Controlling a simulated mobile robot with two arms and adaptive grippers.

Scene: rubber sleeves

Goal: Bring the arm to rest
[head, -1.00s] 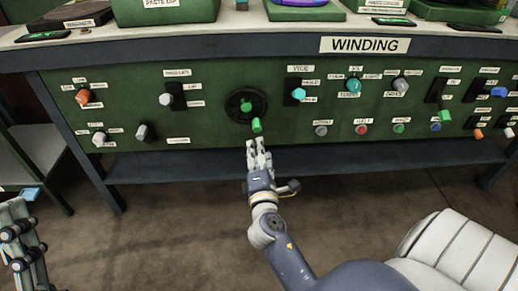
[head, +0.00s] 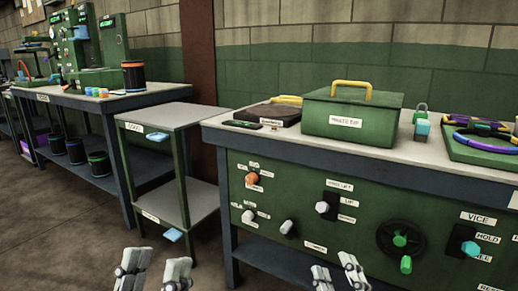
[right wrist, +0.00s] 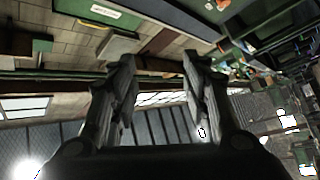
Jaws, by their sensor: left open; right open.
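My left gripper (head: 152,271) shows at the bottom of the head view, its two pale fingers spread apart and empty over the floor. My right gripper (head: 338,278) is at the bottom edge, in front of the green control panel (head: 290,197), with its fingers apart. In the right wrist view its two dark fingers (right wrist: 158,92) are open with nothing between them. Both arms behind the fingers are out of the head view. The panel carries a black handwheel with a green handle (head: 405,264), apart from the right gripper and to its right.
A green box with a yellow handle (head: 352,116) stands on the winding bench. A small two-shelf stand (head: 190,114) is left of it, then another bench (head: 85,102) with green machines and several cans. Brown floor (head: 60,240) is clear at the lower left.

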